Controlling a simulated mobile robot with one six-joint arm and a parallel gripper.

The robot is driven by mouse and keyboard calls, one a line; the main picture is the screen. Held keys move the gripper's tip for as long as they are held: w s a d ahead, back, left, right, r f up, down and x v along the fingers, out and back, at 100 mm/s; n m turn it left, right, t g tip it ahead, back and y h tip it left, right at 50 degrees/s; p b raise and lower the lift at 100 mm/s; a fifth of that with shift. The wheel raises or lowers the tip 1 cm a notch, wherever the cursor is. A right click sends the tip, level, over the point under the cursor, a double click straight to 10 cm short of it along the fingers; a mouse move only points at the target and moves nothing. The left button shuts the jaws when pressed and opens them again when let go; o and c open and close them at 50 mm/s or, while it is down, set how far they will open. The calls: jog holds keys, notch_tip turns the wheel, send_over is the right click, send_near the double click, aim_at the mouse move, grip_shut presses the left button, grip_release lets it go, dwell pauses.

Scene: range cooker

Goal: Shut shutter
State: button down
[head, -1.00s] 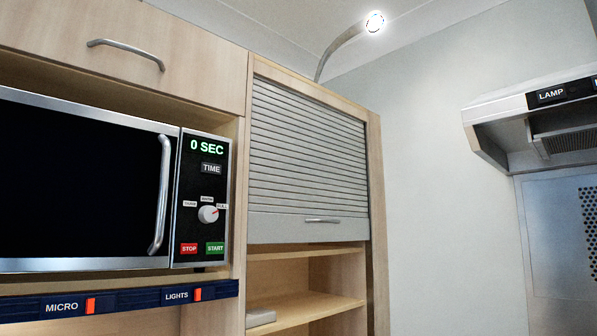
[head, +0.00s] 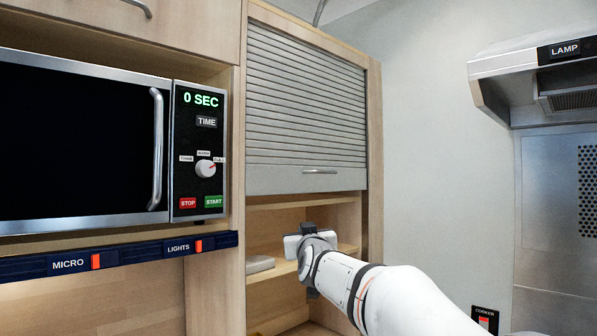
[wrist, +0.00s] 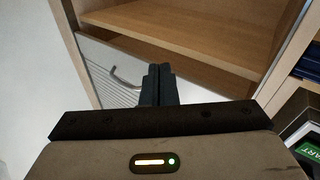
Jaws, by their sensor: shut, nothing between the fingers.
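The grey slatted shutter (head: 305,110) covers the upper part of the tall wooden cabinet. Its bottom edge hangs above open shelves, so it is partly down. A small metal handle (head: 320,171) sits on its plain lower strip. In the wrist view, the shutter (wrist: 103,70) and its curved handle (wrist: 124,78) appear at left, beside the fingers. My gripper (head: 308,232) is below the shutter's bottom edge, in front of the open shelves. In the wrist view, my gripper (wrist: 158,70) has its dark fingers together and empty. Contact with the handle cannot be made out.
A microwave (head: 85,140) with a bar handle stands left of the cabinet, above a dark switch strip (head: 130,257). A pale item lies on a shelf (head: 345,249). A range hood (head: 530,65) juts out at right. Bare wall lies between cabinet and hood.

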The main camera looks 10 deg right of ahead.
aim_at(309, 171)
jog(key=w+r+m+t+h+p, duration=0.1)
jog(key=w+r+m+t+h, duration=0.15)
jog(key=r, duration=0.35)
jog(key=w+r+m+t+h, duration=0.1)
jog(key=w+r+t+h, duration=0.2)
jog(key=r, duration=0.4)
jog(key=w+d+r+h+p, duration=0.1)
jog(key=w+d+r+p, duration=0.2)
jog(key=w+r+p, duration=0.4)
jog(key=shift+m, duration=0.35)
jog(key=shift+w+f, duration=0.2)
jog(key=shift+f, duration=0.55)
jog(key=shift+w+f, duration=0.25)
jog(key=shift+f, duration=0.5)
jog(key=shift+w+f, duration=0.2)
jog(key=shift+f, duration=0.55)
jog(key=shift+f, duration=0.15)
notch_tip(309, 171, down, 48)
jog(key=b, duration=4)
